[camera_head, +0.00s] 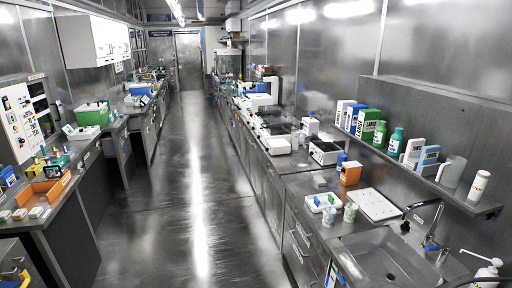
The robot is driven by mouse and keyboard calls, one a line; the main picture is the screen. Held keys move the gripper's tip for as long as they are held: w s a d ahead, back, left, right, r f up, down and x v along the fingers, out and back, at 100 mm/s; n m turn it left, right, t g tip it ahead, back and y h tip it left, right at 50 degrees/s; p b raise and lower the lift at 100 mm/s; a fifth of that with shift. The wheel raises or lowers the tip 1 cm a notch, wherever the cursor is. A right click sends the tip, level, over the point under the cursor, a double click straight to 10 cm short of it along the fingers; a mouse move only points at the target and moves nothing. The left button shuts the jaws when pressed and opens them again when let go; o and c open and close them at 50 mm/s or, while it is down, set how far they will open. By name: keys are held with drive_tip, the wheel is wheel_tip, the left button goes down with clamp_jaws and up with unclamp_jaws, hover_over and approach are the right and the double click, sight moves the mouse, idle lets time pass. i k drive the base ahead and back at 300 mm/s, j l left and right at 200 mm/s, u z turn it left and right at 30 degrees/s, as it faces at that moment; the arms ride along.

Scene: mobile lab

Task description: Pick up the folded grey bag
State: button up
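I cannot make out a folded grey bag anywhere in this view. A grey item (452,171) stands on the right wall shelf, but it looks more like a jug than a bag. My gripper is not in view.
A long clear aisle (195,190) runs to a door (189,62). The right counter holds a sink (385,258), tap (432,240), orange box (350,174) and white instruments. A shelf (488,207) with bottles and boxes overhangs it. The left bench carries an orange tray (47,191) and green box (92,115).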

sight(320, 181)
drive_tip(key=i+j+u, duration=0.1)
drive_tip(key=i+u, duration=0.3)
drive_tip(key=i, duration=1.6)
drive_tip(key=i+j+z, duration=0.1)
drive_tip(key=i+z, duration=0.35)
drive_tip(key=i+j+z, duration=0.25)
drive_tip(key=i+z, duration=0.15)
drive_tip(key=i+j+z, duration=1.1)
drive_tip(key=j+z, duration=0.2)
drive_tip(key=j, duration=0.3)
drive_tip(key=i+j+z, duration=0.15)
drive_tip(key=j+z, duration=0.25)
drive_tip(key=j, duration=0.25)
